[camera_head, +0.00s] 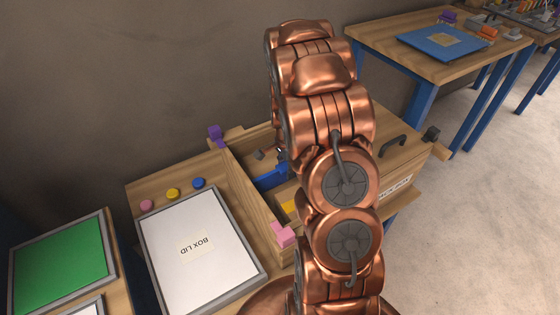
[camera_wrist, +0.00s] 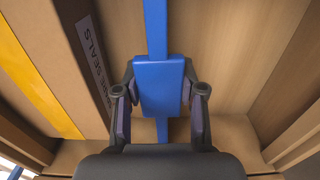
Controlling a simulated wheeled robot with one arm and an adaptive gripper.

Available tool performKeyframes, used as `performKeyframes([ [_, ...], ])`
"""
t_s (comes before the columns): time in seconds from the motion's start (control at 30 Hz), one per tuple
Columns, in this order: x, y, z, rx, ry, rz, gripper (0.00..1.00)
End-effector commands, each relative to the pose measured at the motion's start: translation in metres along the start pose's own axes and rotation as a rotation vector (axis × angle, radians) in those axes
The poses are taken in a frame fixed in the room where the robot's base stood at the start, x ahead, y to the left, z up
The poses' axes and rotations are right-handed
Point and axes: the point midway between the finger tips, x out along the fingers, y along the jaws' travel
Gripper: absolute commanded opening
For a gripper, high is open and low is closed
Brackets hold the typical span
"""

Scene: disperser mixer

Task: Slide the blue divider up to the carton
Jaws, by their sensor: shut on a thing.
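The blue divider (camera_wrist: 156,30) runs across the inside of a wooden drawer or box in the wrist view, with a raised blue block (camera_wrist: 161,85) at its middle. My gripper (camera_wrist: 160,92) is shut on that block, one finger on each side. The carton (camera_wrist: 55,45) is to the left, brown with a yellow stripe and a label ending in "SEALS". A strip of bare floor shows between divider and carton, so they stand apart. In the head view the divider (camera_head: 270,179) and the carton's yellow stripe (camera_head: 289,207) are partly visible; my arm hides most of the gripper.
The wooden box (camera_head: 252,203) has a pink block (camera_head: 283,234) and a purple block (camera_head: 215,133) at its corners. Bare floor shows right of the divider in the wrist view.

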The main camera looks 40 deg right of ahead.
Motion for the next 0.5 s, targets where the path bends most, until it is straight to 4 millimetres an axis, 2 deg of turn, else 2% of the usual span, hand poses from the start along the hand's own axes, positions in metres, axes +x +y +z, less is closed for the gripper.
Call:
performKeyframes([
  [0.2,0.000,0.019,0.000,0.000,0.001,0.002,0.00],
  [0.5,0.000,0.020,0.000,-0.002,0.001,0.000,0.00],
])
